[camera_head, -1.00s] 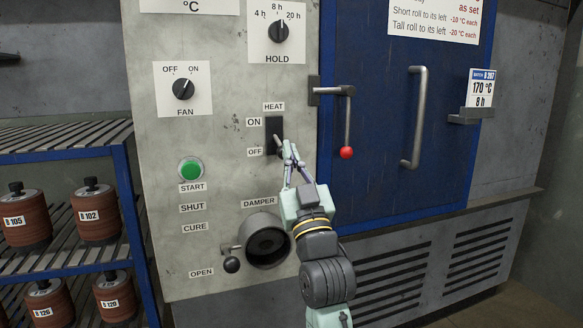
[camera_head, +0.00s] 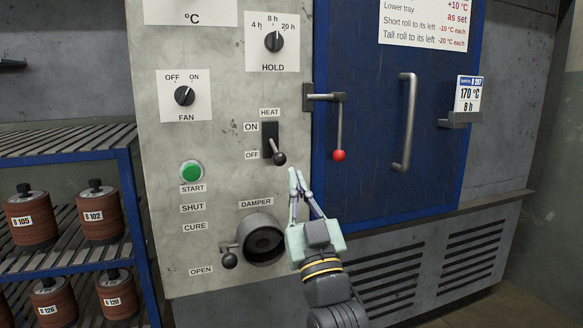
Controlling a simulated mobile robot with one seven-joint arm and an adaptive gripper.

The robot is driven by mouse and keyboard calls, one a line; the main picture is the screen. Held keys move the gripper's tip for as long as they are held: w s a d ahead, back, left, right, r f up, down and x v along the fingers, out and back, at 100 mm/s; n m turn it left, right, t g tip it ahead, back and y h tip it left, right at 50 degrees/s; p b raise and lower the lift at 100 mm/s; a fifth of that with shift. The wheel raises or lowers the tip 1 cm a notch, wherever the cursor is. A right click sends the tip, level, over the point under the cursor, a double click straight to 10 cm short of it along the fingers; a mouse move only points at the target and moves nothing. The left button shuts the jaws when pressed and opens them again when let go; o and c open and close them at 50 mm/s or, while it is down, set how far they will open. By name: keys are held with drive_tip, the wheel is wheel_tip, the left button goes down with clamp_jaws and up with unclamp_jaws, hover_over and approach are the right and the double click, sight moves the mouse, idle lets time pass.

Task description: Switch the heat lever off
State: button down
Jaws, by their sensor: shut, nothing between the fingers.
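The heat lever (camera_head: 279,157) is a short stem with a dark ball on a black slotted plate (camera_head: 268,138) on the pale control panel. Its ball hangs at the lower end of the plate, level with the OFF label (camera_head: 252,155); the ON label (camera_head: 251,127) is above. My gripper (camera_head: 293,172) is shut and empty. Its fingertips are just below and right of the lever's ball, with a small gap in the picture. The whole lever shows.
The damper (camera_head: 263,243) with its ball handle (camera_head: 230,260) is below left of my gripper. The door latch lever with a red ball (camera_head: 339,155) and the door handle (camera_head: 406,122) are to the right. The green START button (camera_head: 191,171) is left.

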drive_tip(key=shift+v, duration=1.1)
